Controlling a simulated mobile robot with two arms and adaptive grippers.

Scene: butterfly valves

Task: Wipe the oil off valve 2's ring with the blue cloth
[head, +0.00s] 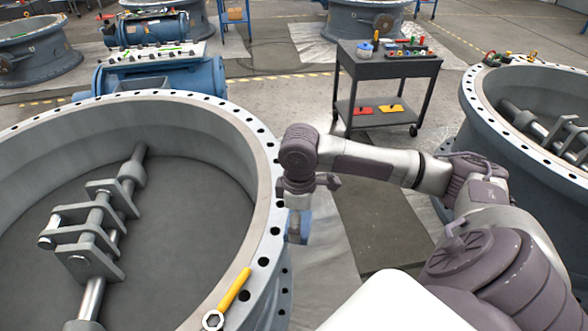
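A big grey valve with a pale bolted ring (262,165) fills the left of the head view. I can read no number on it, and no oil shows clearly on its ring. My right arm reaches in from the right. My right gripper (300,228) points down at the ring's outer right edge. A small blue patch (305,226) shows at its fingers; it may be the blue cloth, but it is too small to tell. Whether the fingers are shut is unclear, as is any contact with the ring. My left gripper is out of view.
An orange-handled wrench (229,297) lies on the ring's near right part. A dark tool cart (387,68) stands behind my arm. Another large valve (500,140) with tools on its rim stands at right. Blue machinery (205,76) stands behind the near valve.

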